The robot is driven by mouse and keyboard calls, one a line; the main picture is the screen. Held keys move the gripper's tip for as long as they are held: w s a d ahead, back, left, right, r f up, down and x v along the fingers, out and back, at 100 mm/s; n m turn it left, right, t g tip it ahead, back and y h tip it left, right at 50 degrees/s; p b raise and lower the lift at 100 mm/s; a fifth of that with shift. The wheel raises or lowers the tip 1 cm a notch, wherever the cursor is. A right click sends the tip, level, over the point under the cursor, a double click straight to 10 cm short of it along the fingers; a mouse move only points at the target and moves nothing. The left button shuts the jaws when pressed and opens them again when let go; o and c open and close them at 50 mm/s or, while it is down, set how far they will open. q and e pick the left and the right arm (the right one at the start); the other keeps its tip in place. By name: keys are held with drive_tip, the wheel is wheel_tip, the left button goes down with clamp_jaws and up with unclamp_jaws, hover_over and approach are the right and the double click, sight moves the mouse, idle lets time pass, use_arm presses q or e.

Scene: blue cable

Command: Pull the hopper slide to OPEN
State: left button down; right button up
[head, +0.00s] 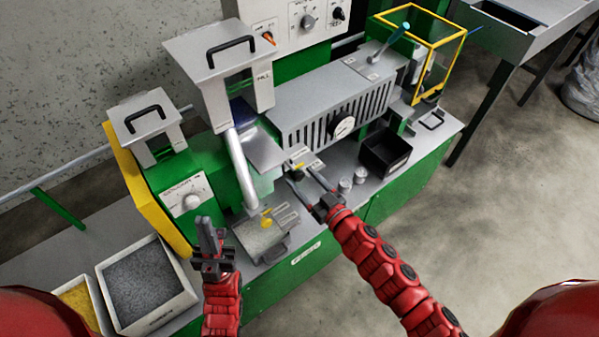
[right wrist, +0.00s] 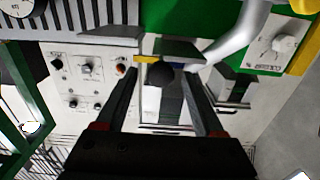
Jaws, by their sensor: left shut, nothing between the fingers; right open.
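In the right wrist view the knob appears between the fingertips; contact cannot be told. My left gripper (head: 209,224) is shut and empty, at the lower left near the bench front. The slide's OPEN marking is too small to read.
A black bin (head: 386,152) and small metal cups (head: 352,182) sit to the right. Open floor lies at the right.

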drive_tip(key=shift+w+a+r, duration=0.15)
drive_tip(key=shift+w+a, duration=0.25)
drive_tip(key=shift+w+a+f, duration=0.2)
drive_tip(key=shift+w, duration=0.2)
clamp_jaws()
idle(1.0)
